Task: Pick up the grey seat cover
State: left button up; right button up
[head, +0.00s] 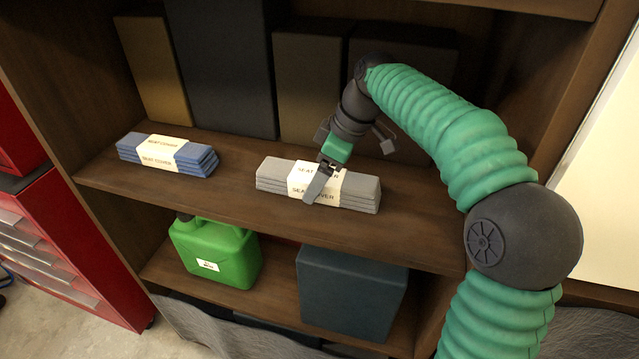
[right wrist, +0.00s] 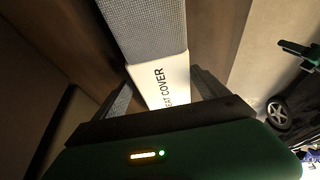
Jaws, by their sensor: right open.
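The grey seat cover (head: 274,176) lies folded on the middle shelf, with a white paper band around its middle that reads SEAT COVER. My right gripper (head: 321,182) is at the band, pointing down over its front side. In the right wrist view the grey seat cover (right wrist: 150,30) and its band run between the two open fingers (right wrist: 165,92). I cannot tell whether the fingers touch it. My left gripper is in neither view.
A blue seat cover (head: 168,154) lies to the left on the same shelf (head: 230,213). Tall boxes stand behind. A green jerrycan (head: 215,252) and a dark blue-grey box (head: 350,292) stand on the shelf below. A red tool cabinet (head: 85,245) is at the left.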

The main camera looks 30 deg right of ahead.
jog(key=shift+c, duration=1.1)
jog(key=shift+a+r, duration=0.15)
jog(key=shift+a, duration=0.3)
jog(key=c, duration=0.9)
jog(key=shift+d, duration=0.25)
jog(key=c, duration=0.6)
jog(key=shift+o, duration=0.2)
